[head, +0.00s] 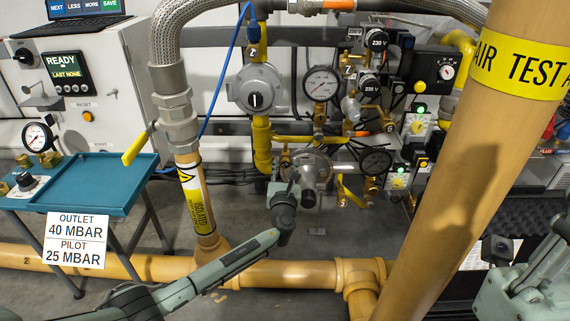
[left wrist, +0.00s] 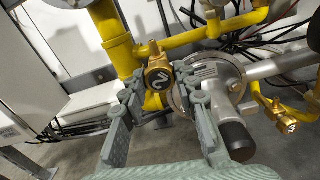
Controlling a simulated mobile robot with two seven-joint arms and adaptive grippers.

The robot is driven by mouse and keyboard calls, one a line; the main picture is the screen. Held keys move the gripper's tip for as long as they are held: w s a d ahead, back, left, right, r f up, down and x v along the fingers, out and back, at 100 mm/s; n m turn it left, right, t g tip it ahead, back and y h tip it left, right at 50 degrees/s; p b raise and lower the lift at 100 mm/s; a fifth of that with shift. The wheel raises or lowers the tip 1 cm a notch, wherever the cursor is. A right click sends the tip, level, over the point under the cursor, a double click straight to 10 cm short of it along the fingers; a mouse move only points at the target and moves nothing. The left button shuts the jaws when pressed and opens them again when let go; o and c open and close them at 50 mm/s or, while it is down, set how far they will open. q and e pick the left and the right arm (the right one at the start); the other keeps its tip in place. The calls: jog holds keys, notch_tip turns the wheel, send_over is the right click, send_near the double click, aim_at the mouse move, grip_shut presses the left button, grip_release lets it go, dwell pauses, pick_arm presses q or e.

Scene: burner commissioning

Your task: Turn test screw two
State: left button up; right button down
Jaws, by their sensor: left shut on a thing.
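Test screw two is a brass fitting (left wrist: 158,72) with a "2"-like mark on its face, in the left wrist view. It stands on the yellow pipe beside the round grey regulator (left wrist: 210,85). My left gripper (left wrist: 160,80) is shut on the brass fitting, one finger on each side. In the head view my left gripper (head: 284,196) reaches up from below to the left side of the regulator (head: 312,168). The brass fitting (head: 285,158) shows there just above the fingers. Part of my right arm shows at the lower right of the head view; its finger opening cannot be made out.
Another brass fitting (left wrist: 283,122) sits on the pipe to the right. A dark regulator cap (left wrist: 238,140) is close to the right finger. A thick tan pipe (head: 450,170) crosses the right side.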

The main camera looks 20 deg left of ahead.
pick_arm(q)
jog(key=o, duration=1.2)
jog(key=shift+c, duration=0.2)
jog(key=shift+s, duration=0.1)
jog(key=v, duration=1.2)
